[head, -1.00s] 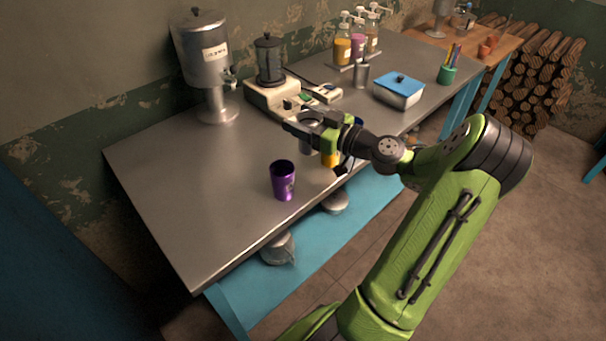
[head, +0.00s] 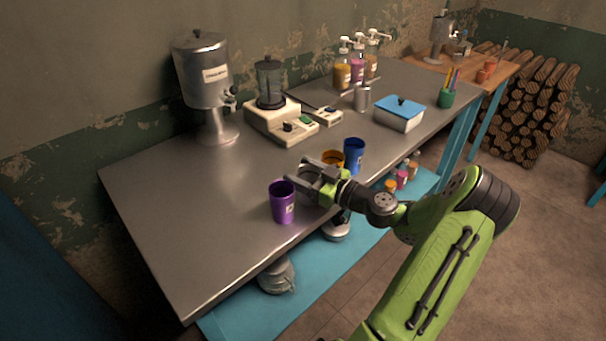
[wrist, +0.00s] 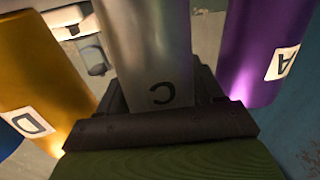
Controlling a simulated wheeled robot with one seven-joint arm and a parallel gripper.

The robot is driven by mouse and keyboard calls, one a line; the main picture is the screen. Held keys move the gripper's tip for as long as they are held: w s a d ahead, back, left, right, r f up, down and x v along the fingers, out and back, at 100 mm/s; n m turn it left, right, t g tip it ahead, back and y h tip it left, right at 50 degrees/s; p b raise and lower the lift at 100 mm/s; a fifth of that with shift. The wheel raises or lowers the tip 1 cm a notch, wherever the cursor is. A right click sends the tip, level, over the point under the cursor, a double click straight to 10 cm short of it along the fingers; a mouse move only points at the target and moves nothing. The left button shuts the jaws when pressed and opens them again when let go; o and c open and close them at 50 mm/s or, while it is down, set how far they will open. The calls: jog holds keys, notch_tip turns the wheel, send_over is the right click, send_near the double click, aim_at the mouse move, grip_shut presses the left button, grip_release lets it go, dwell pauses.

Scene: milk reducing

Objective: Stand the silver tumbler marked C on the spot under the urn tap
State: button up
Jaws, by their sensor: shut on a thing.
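My gripper (head: 308,180) is shut on the silver tumbler marked C, near the front edge of the steel table. In the wrist view the silver tumbler (wrist: 150,60) stands between the jaws, its letter C upside down in the picture. In the head view the jaws hide most of it, and I cannot tell whether it touches the table. The steel urn (head: 203,75) stands at the back left with its tap (head: 230,98) on its right side. I cannot make out a marked spot under the tap.
A purple tumbler marked A (head: 283,205) stands close left of my gripper. An orange tumbler marked D (wrist: 40,75) and a blue tumbler (head: 354,155) stand to the right. A blender (head: 275,115) is right of the urn. The table's left part is clear.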

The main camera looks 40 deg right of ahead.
jog(key=o, duration=1.1)
jog(key=shift+c, duration=0.2)
jog(key=shift+p, duration=0.3)
